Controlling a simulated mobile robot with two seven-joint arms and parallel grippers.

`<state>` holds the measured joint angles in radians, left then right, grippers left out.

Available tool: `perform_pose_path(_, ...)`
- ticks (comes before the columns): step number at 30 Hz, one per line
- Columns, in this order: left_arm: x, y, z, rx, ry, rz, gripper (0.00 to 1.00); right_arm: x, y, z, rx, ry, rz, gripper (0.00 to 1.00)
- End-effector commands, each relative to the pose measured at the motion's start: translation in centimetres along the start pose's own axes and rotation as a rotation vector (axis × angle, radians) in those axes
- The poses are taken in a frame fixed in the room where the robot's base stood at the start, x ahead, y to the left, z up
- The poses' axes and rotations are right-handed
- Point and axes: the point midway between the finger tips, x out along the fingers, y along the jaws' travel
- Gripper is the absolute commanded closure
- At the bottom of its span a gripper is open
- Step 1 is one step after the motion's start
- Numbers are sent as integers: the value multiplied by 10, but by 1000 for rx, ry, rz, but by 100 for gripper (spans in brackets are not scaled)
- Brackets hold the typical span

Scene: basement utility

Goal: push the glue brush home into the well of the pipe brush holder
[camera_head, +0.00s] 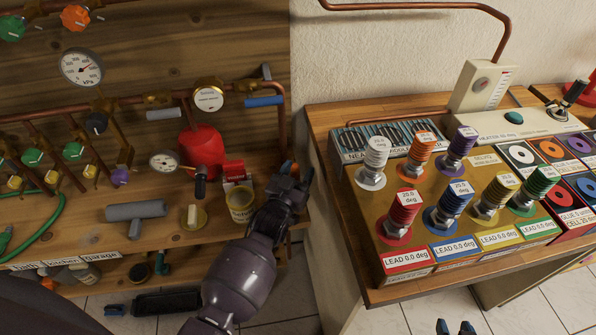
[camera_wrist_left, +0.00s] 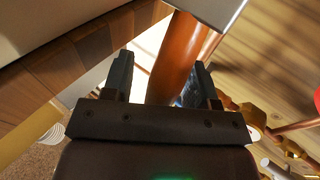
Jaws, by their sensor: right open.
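I cannot tell the glue brush or the pipe brush holder for sure in either view. A grey pipe tee (camera_head: 135,212) lies on the wooden shelf in the head view. Right of it, a cream stub stands in a round yellowish dish (camera_head: 193,222). A labelled yellow tin (camera_head: 240,204) stands beside my left gripper (camera_head: 287,172), which is at the shelf's right end near the copper pipe. In the left wrist view its fingers (camera_wrist_left: 162,80) are apart, with a copper pipe (camera_wrist_left: 180,55) showing between and beyond them. Two fingertips of my right gripper (camera_head: 455,328) show apart at the bottom edge.
A red container (camera_head: 203,150) stands behind the tin. Copper pipes with valves and gauges (camera_head: 82,67) cover the backboard. On the right, a bench bears a panel of coloured coils (camera_head: 404,210). A gap with tiled floor (camera_head: 285,295) lies between shelf and bench.

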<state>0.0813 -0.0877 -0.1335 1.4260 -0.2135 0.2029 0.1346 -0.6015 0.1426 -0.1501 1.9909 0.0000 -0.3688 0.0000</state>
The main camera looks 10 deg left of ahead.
Motion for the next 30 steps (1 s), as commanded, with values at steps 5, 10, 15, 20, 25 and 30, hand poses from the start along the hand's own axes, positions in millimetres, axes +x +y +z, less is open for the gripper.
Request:
perform_pose_path(5, 0, 0, 0, 0, 0, 0, 47, -3, 0, 4, 1, -8, 1, 57)
perform_pose_path(10, -10, 0, 0, 0, -1, 0, 47, -3, 0, 4, 1, -8, 2, 57)
perform_pose_path(15, -34, -1, 0, 0, -2, -1, 47, -2, 0, 0, 1, -2, 1, 57)
perform_pose_path(20, -63, -1, 1, 1, -3, -1, 47, 0, 0, -4, 0, 5, 0, 57)
perform_pose_path(25, -88, 0, 0, 1, -1, 0, 47, 2, 0, -8, -1, 12, -1, 57)
perform_pose_path(30, -103, 0, 0, 1, 0, 0, 47, 2, 0, -8, -1, 12, -1, 57)
